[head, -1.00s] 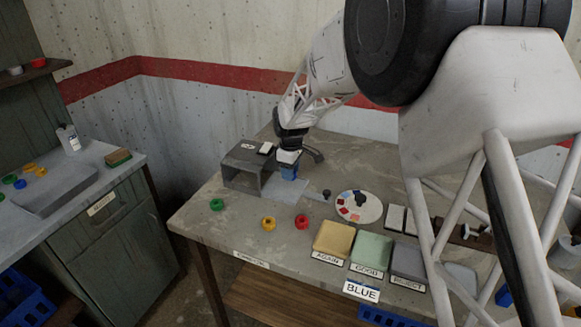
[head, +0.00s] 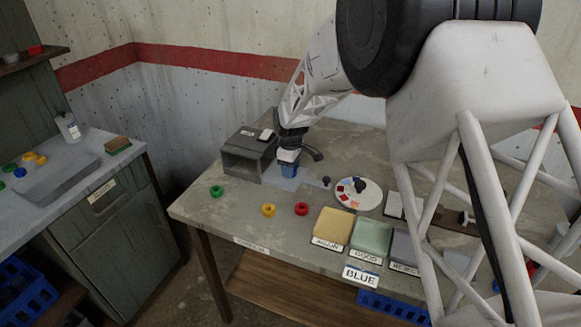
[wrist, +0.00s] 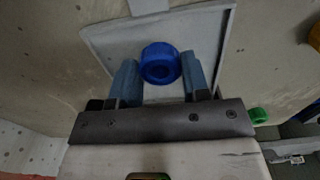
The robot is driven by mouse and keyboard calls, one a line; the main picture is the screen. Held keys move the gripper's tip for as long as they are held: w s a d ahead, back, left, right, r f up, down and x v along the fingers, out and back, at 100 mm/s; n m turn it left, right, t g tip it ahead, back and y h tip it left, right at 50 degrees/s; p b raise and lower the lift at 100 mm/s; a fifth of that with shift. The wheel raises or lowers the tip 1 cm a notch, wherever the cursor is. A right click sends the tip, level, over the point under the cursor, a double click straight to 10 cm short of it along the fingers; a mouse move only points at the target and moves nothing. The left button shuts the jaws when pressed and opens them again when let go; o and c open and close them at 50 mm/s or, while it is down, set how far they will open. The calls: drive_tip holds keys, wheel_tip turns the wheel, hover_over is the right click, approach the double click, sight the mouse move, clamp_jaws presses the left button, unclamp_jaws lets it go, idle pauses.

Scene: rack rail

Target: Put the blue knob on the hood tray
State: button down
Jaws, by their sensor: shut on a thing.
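The blue knob (wrist: 160,62) is between the two blue-grey fingers of my gripper (wrist: 160,78) in the wrist view. My gripper is shut on it. The hood tray (wrist: 110,45) is the pale flat plate behind the knob. I cannot tell whether the knob touches it. In the head view my gripper (head: 289,172) is low over the tray (head: 273,180), just right of the open-fronted grey hood (head: 243,160). The fingers hide the knob there.
A green knob (head: 216,191), a yellow knob (head: 268,210) and a red knob (head: 301,209) stand along the front of the bench. A round palette (head: 370,200) and labelled pads, tan (head: 333,227) and green (head: 371,237), lie to the right. A sign reads BLUE (head: 361,276).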

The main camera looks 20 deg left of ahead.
drive_tip(key=shift+f, duration=0.25)
idle(0.7)
drive_tip(key=c, duration=0.5)
unclamp_jaws()
drive_tip(key=shift+r, duration=0.1)
drive_tip(key=shift+r, duration=3.9)
drive_tip(key=shift+d, duration=0.1)
